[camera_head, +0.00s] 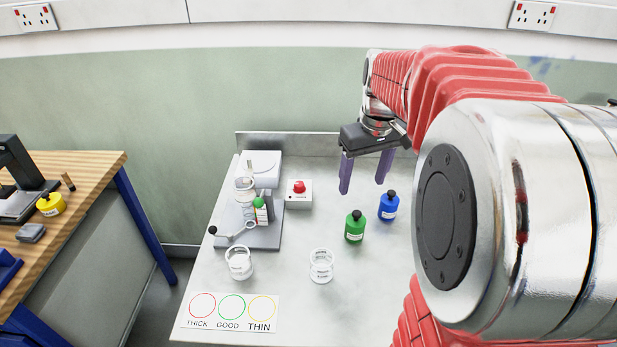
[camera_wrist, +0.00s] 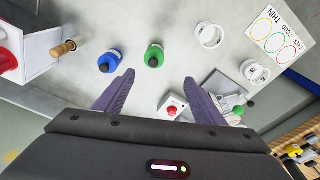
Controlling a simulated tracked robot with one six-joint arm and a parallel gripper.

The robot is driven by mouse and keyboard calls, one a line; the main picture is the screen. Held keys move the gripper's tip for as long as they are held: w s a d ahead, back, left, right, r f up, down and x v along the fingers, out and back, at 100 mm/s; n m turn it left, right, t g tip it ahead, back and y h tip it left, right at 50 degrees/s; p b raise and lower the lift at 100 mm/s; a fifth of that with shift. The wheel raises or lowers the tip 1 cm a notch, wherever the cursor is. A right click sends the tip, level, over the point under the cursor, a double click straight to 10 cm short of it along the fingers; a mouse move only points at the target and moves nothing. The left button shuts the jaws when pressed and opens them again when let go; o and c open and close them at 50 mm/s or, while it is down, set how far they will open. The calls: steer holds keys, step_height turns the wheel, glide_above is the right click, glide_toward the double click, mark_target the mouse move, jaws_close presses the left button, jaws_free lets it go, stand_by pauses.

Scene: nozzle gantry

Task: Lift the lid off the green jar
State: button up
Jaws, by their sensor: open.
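The green jar (camera_head: 355,231) stands upright on the grey table and has a black knobbed lid (camera_head: 356,214) on top. In the wrist view the green jar (camera_wrist: 154,57) shows just beyond my fingertips, roughly in line with the gap between them. My gripper (camera_head: 362,186) is open, with two purple fingers pointing down, and holds nothing. It is above the table, apart from the jar; in the head view it appears above the jar. The open fingers also show in the wrist view (camera_wrist: 159,77).
A blue jar (camera_head: 388,207) stands close right of the green jar. Two clear cups (camera_head: 321,267) (camera_head: 239,263) stand nearer the front. A red-button box (camera_head: 299,195) and gantry stand (camera_head: 262,238) are left. A THICK/GOOD/THIN card (camera_head: 230,312) lies at front left.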

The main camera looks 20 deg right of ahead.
steer(key=shift+w+d+f, duration=0.15)
steer(key=shift+w+d, duration=0.2)
steer(key=shift+d, duration=0.15)
steer(key=shift+w+d+f, duration=0.15)
steer(key=shift+w+d, duration=0.15)
steer(key=shift+d, duration=0.15)
steer(key=shift+f, duration=0.1)
glide_above(357, 213)
step_height(357, 213, down, 8)
steer(key=shift+s+f, duration=0.15)
steer(key=shift+f, duration=0.1)
steer(key=shift+f, duration=2.5)
